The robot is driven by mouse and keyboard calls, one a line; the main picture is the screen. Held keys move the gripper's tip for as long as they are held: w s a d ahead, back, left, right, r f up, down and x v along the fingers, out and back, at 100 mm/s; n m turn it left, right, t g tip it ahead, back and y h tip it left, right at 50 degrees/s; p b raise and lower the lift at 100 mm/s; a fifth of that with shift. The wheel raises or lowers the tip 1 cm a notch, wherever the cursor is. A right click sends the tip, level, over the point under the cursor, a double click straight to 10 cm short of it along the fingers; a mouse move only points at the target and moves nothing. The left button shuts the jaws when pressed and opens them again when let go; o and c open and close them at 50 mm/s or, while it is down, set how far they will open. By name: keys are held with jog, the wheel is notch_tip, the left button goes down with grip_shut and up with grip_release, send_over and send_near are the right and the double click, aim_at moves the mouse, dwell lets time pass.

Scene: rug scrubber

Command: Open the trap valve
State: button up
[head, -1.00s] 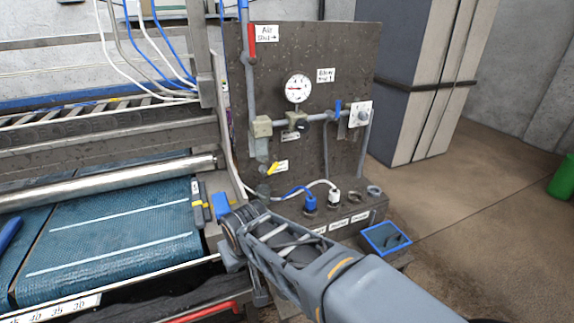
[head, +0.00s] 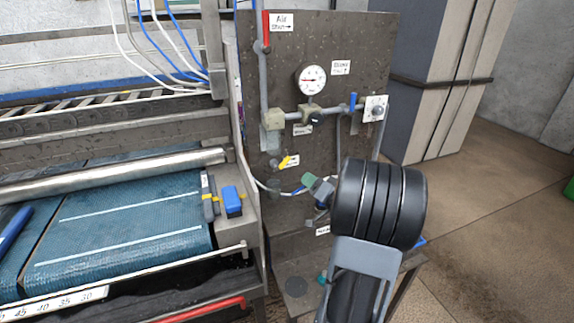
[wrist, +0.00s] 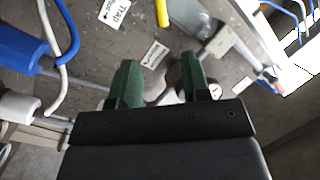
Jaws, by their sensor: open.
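The trap valve has a yellow handle (head: 286,161), tilted, low on the dark panel beside a small white label. In the wrist view the yellow handle (wrist: 162,12) shows at the top edge, partly cut off, next to a label reading "Trap" (wrist: 113,12). My gripper (head: 316,188) is in front of the panel, below and right of the handle, and apart from it. In the wrist view its two green fingers (wrist: 160,76) are spread with nothing held between them. My wrist hides the panel's lower right part.
A gauge (head: 311,80), grey pipe, blue lever (head: 352,101) and red lever (head: 265,28) are on the panel (head: 345,40). A white hose and blue connector (wrist: 20,48) lie close left of my fingers in the wrist view. The blue belt (head: 130,225) is at left.

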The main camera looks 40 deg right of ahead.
aim_at(283, 164)
jog(key=w, duration=1.3)
jog(key=shift+w+a+p, duration=0.15)
jog(key=shift+w+p, duration=0.05)
jog(key=shift+p, duration=0.1)
jog(key=shift+c, duration=0.2)
